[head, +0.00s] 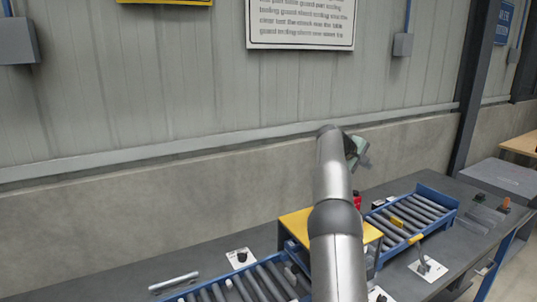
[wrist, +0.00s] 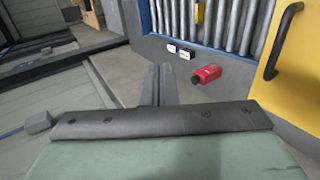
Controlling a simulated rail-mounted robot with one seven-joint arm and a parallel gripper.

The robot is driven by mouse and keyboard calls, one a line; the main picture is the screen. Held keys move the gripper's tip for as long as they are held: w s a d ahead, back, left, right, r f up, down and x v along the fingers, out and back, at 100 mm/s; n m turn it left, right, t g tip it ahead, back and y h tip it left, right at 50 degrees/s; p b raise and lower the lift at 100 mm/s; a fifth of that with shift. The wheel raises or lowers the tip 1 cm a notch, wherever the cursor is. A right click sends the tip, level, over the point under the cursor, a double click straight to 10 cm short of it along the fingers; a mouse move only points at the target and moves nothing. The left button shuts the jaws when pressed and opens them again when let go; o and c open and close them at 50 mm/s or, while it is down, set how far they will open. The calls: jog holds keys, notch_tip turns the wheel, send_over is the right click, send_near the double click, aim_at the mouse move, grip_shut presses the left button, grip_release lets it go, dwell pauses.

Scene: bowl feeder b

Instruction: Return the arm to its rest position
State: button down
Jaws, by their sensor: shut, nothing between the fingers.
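My arm rises through the middle of the head view, with its wrist end raised above the dark bench. My gripper is mostly hidden behind the arm in the head view. In the wrist view my gripper (wrist: 160,84) shows as two grey fingers side by side, shut with nothing between them. The fingers point past a red object (wrist: 206,75) near the blue conveyor frame, apart from it.
A blue roller conveyor (head: 447,192) stands at right on the bench, with another roller section (head: 186,298) at lower left. A yellow guard (head: 297,224) sits between them. A lever on a white plate (head: 427,268) stands at front right. The wall runs behind the bench.

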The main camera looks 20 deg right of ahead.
jog(key=s+a+f+t+y, duration=0.1)
jog(key=s+a+y, duration=0.3)
jog(key=a, duration=1)
jog(key=s+a+f+t+y, duration=0.1)
jog(key=s+a+f+y, duration=0.15)
jog(key=s+a, duration=0.85)
jog(key=s+a+f+y, duration=0.1)
jog(key=s+a+f, duration=0.2)
jog(key=s+a, duration=0.4)
jog(key=s+a+f+g+y, duration=0.1)
jog(key=s+a+f, duration=0.3)
jog(key=s+a, duration=0.4)
jog(key=s+a+f+m+y, duration=0.1)
jog(key=s+a+f+y, duration=0.1)
jog(key=s+a+f, duration=0.2)
jog(key=s+a, duration=0.3)
jog(key=a, duration=0.3)
jog(key=shift+s+a+f+g+y, duration=0.25)
jog(key=shift+a+g+y, duration=0.05)
jog(key=shift+a+y, duration=0.05)
